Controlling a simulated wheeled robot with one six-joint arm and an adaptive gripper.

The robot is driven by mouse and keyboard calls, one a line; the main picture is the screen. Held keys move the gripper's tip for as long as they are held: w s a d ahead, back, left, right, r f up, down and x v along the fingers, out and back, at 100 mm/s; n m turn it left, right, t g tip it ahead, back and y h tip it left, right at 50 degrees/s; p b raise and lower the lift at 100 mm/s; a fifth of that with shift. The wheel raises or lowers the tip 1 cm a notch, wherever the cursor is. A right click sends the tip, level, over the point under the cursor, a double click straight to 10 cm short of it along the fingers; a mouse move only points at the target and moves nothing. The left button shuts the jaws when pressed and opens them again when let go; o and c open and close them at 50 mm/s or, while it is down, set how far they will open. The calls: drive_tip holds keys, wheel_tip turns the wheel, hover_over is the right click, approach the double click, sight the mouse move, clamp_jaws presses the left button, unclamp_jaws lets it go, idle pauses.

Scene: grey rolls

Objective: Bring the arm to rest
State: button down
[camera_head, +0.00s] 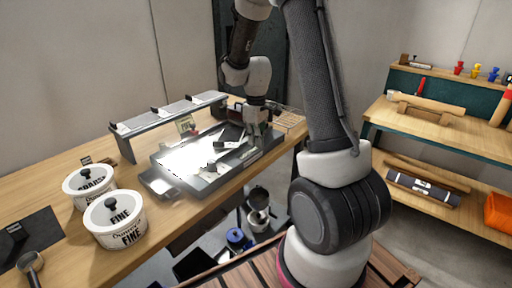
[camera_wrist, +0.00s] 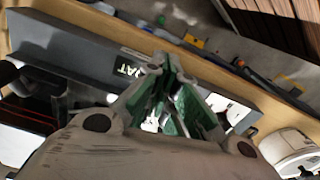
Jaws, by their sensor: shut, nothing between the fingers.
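My arm (camera_head: 335,110) rises from the right and bends down over the wooden bench. My gripper (camera_head: 252,140) is low at the right end of a grey tray (camera_head: 212,182); whether it touches the tray cannot be told. In the wrist view my gripper (camera_wrist: 172,62) has its grey and green fingers drawn together at the tips, with nothing held.
Two white lidded tubs, one (camera_head: 90,187) behind the other (camera_head: 116,221), stand at the bench's left. A grey raised rack (camera_head: 122,143) stands behind the tray. A second bench (camera_head: 440,125) with rolls is at the right. Buckets (camera_head: 236,238) are on the floor below.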

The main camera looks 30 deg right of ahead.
wheel_tip(320, 180, up, 6)
drive_tip(key=s+a+r+m+t, duration=0.2)
drive_tip(key=s+r, duration=0.5)
drive_tip(key=s, duration=0.5)
drive_tip(key=s+a+r+m+t, duration=0.1)
drive_tip(key=s+r+m+t, duration=0.1)
drive_tip(key=s+r, duration=0.5)
drive_tip(key=s+m, duration=0.1)
drive_tip(key=s, duration=0.4)
drive_tip(key=shift+s+a+r+m, duration=0.15)
drive_tip(key=shift+a+r+m, duration=0.15)
drive_tip(key=shift+a+r, duration=0.1)
